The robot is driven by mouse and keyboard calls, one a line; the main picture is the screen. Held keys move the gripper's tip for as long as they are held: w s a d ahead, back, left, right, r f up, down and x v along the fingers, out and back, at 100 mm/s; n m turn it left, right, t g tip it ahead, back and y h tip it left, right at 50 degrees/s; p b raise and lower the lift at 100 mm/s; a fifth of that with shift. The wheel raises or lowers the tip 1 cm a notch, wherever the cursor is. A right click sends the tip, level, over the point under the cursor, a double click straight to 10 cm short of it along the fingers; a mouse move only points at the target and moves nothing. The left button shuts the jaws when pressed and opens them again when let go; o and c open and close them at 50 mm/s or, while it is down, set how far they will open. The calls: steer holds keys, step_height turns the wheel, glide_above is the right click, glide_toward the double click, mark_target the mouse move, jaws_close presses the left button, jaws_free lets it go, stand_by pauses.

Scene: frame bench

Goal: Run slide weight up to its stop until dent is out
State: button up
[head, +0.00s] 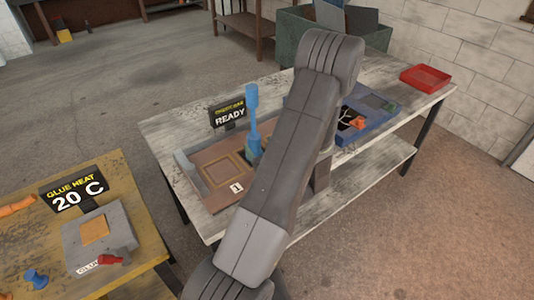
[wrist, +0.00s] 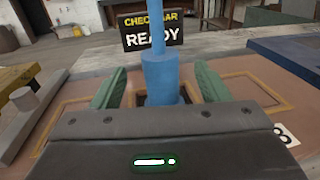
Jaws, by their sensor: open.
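A blue slide-hammer-like tool (head: 252,118) stands upright on a brown panel (head: 205,170) on the bench. A thick blue block tops its thin rod in the head view. In the wrist view, a thicker blue sleeve (wrist: 162,76), apparently the slide weight, sits low on the rod, near the panel. My gripper (wrist: 160,88) is open, with one green finger on each side of the sleeve. Gaps show between fingers and sleeve. In the head view my arm hides most of the gripper. I cannot make out the dent.
A sign (head: 229,114) reading READY stands behind the tool. A blue tray (head: 375,105) with an orange item lies right of my arm. A red tray (head: 425,77) sits at the bench's far end. A yellow table (head: 110,190) at left holds a glue heater marked 20 C.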

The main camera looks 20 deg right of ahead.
steer(key=w, duration=0.3)
steer(key=w+a+p, duration=0.1)
steer(key=w, duration=0.3)
steer(key=shift+w+a+p, duration=0.15)
steer(key=shift+a+p, duration=0.05)
steer(key=shift+p, duration=0.1)
